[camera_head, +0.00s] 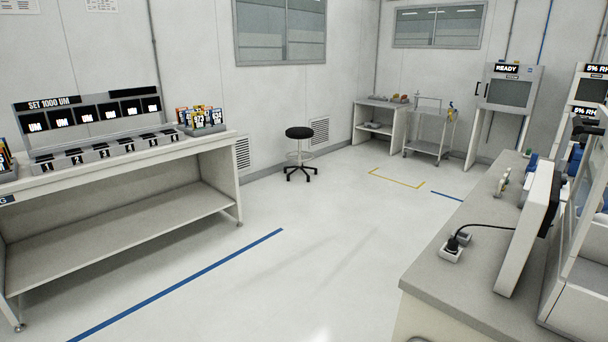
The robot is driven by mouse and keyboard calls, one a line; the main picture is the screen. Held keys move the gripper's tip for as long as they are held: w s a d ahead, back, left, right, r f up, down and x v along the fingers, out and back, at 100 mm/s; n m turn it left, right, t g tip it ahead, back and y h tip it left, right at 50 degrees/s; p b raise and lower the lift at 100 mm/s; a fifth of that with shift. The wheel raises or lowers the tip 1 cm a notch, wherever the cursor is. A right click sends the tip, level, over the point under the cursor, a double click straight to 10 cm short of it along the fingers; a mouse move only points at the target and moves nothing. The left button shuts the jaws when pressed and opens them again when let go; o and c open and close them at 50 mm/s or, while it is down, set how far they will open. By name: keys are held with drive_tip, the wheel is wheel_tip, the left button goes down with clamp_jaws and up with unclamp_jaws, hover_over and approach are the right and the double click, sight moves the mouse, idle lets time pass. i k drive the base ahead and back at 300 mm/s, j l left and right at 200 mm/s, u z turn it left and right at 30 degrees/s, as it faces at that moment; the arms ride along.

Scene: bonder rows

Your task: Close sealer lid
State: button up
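I cannot tell for sure which machine is the sealer, and no lid is clearly recognisable. A white cabinet with a READY display (508,90) stands on legs at the back right; its windowed front looks shut, with a dark handle at its left. A white machine with a slanted clear pane (588,225) is cut off by the right edge. My gripper is not in view.
A grey-topped bench (455,268) at right holds a white upright panel (528,228) and a power strip (452,252). A long workbench (110,165) stands at left. A black stool (300,134) and a metal cart (428,130) stand farther back. The middle floor is clear.

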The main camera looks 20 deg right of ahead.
sight(573, 238)
drive_tip(key=i+z, duration=0.2)
drive_tip(key=z, duration=0.2)
drive_tip(key=i+j+z, duration=0.15)
drive_tip(key=z, duration=0.25)
drive_tip(key=i+j+z, duration=0.2)
drive_tip(key=z, duration=0.2)
drive_tip(key=i+j+z, duration=0.15)
drive_tip(key=z, duration=0.25)
drive_tip(key=j+u, duration=0.2)
drive_tip(key=j, duration=0.3)
drive_tip(key=i+j+u, duration=0.15)
drive_tip(key=j, duration=0.3)
drive_tip(key=i+j+u, duration=0.2)
drive_tip(key=j, duration=0.3)
drive_tip(key=k, duration=0.05)
